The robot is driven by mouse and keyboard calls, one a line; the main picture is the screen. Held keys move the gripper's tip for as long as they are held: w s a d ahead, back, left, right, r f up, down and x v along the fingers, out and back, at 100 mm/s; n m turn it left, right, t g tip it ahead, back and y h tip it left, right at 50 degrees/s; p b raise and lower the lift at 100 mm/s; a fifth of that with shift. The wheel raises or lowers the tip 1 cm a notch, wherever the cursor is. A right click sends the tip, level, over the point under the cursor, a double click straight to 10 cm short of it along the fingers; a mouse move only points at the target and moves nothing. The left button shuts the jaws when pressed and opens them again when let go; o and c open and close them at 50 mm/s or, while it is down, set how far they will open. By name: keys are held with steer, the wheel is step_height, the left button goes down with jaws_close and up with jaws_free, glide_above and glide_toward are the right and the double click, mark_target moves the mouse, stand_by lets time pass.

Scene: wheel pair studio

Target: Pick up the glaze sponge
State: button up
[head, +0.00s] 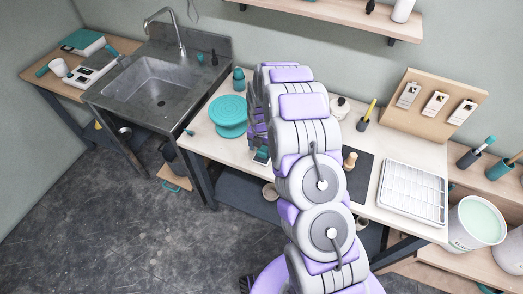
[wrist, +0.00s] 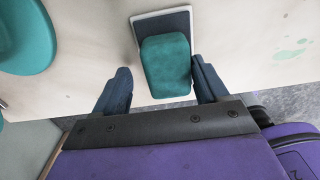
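The glaze sponge, a teal block (wrist: 165,66), sits on a small dark tray with a pale rim (wrist: 182,14) near the table's front edge in the wrist view. My gripper (wrist: 163,78) is open, with one dark finger on each side of the sponge. Gaps show between the fingers and the sponge, so it is not gripped. In the head view my arm hides most of this area. Only a small teal patch (head: 262,155), likely the sponge, shows beside the arm near the front edge.
A teal banding wheel (head: 229,113) stands left of my arm on the pale worktable (head: 205,146). A dark mat (head: 359,178) and a white rack (head: 411,193) lie to the right. A metal sink (head: 158,82) is at left. Grey floor lies in front.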

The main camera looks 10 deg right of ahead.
steer(key=shift+d, duration=0.1)
steer(key=shift+c, duration=0.8)
steer(key=shift+d, duration=0.95)
steer(key=c, duration=0.7)
steer(key=shift+a, duration=0.55)
steer(key=shift+a+r, duration=0.15)
steer(key=shift+a, duration=0.15)
steer(key=r, duration=0.1)
steer(key=d+r, duration=0.1)
steer(key=r+p, duration=0.1)
steer(key=shift+w+d+r, duration=0.1)
steer(key=shift+d+r, duration=0.1)
steer(key=shift+d, duration=0.05)
steer(key=s+d, duration=0.3)
steer(key=s, duration=0.1)
steer(key=s+d+r+p, duration=0.1)
steer(key=s+d, duration=0.2)
steer(key=s, duration=0.1)
steer(key=s+d+p, duration=0.1)
steer(key=s+d, duration=0.2)
steer(key=s, duration=0.1)
steer(key=shift+s+d+r, duration=0.15)
steer(key=shift+s+d, duration=0.1)
steer(key=shift+s, duration=0.05)
steer(key=shift+a, duration=0.1)
